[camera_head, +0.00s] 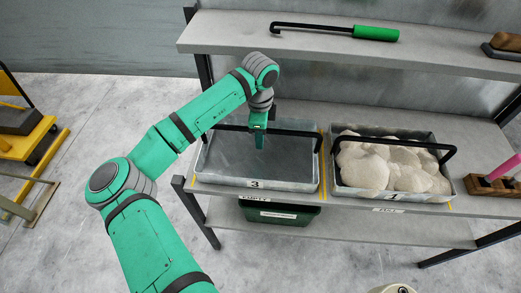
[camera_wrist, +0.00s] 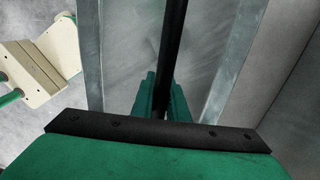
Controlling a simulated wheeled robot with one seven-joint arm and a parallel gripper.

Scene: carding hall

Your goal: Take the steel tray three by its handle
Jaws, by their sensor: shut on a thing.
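Steel tray three (camera_head: 290,184) is a shallow grey metal tray marked "3", standing empty on the middle shelf. Its black bar handle (camera_head: 295,132) arches across above it. My gripper (camera_head: 258,136) reaches down over the tray and is shut on the handle near its middle. In the wrist view the black handle (camera_wrist: 172,45) runs up from between the green fingers (camera_wrist: 162,102), with the tray's side walls (camera_wrist: 238,50) to either side. The fingertips' contact is partly hidden.
A second tray, marked "1" (camera_head: 362,200), holds pale fluffy lumps close to the right. A dark green bin (camera_head: 280,213) is below. A green-handled hook (camera_head: 375,33) lies on the upper shelf. A wooden block with a pink tool (camera_head: 490,187) is far right. A yellow cart (camera_head: 25,135) stands left.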

